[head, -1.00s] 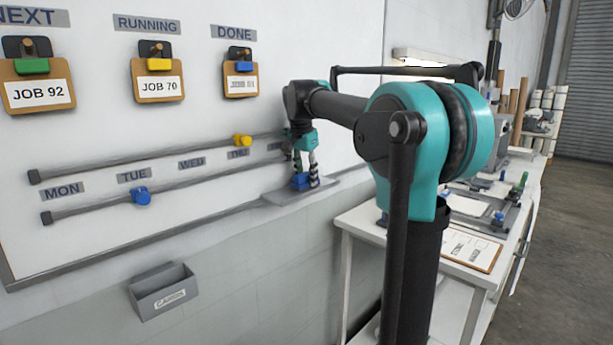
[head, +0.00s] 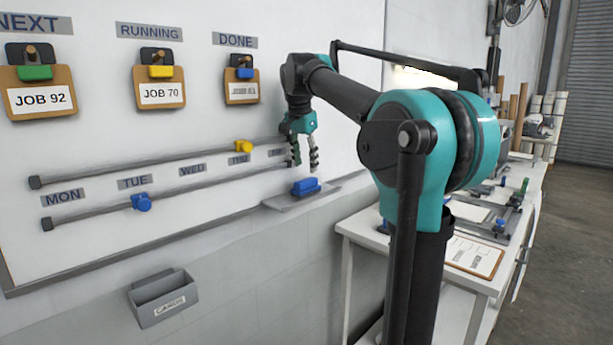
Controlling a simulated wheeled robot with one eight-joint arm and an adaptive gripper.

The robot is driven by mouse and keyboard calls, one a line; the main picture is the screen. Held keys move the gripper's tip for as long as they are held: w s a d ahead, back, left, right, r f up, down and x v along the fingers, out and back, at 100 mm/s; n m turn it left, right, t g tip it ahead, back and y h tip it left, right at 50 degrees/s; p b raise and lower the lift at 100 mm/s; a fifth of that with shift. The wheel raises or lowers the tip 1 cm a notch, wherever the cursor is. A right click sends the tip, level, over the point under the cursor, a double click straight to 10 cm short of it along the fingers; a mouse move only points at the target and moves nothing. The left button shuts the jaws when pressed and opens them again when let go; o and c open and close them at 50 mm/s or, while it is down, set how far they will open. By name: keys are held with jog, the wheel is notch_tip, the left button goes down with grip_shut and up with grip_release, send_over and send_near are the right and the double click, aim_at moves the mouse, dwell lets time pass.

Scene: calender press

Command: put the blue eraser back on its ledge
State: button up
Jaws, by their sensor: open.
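The blue eraser (head: 306,186) lies on the grey ledge (head: 283,203) at the bottom right of the whiteboard. It sits on the ledge's top, and nothing touches it that I can see. My gripper (head: 304,167) is open and empty. Its fingers point down just above the eraser, with a small gap between fingertips and eraser.
Two rails run along the board, with a yellow slider (head: 243,146) on the upper one and a blue slider (head: 141,202) on the lower one. Clipboards hang above. A grey cards box (head: 163,298) is on the wall below. A white workbench (head: 372,235) stands to the right.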

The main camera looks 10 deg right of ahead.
jog(key=v, duration=0.4)
jog(key=shift+s+r, duration=0.1)
jog(key=shift+r, duration=0.25)
